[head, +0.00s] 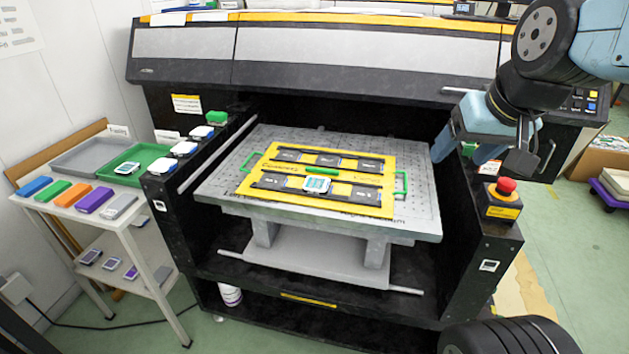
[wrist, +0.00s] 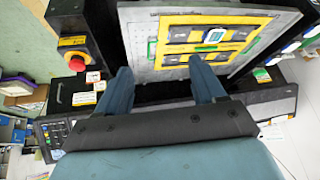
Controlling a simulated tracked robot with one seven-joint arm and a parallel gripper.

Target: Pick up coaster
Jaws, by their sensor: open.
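A small square coaster with a white rim and a blue-green face (head: 317,184) lies on the yellow jig plate (head: 262,171), near the middle of its front row. It also shows in the wrist view (wrist: 215,34). The jig has several dark slots and a green handle at each end, and rests on the grey perforated printer bed (head: 225,190). My gripper (head: 464,150) is open and empty, above and to the right of the bed, apart from the coaster. Its two blue fingers spread wide in the wrist view (wrist: 162,76).
A red emergency button (head: 506,186) stands on the printer's right arm, below my gripper. The printer cover (head: 330,48) overhangs the bed's back. A cart (head: 120,205) at left bears a grey tray, a green tray (head: 116,178) and coloured blocks. Small white-topped pieces line the left arm.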

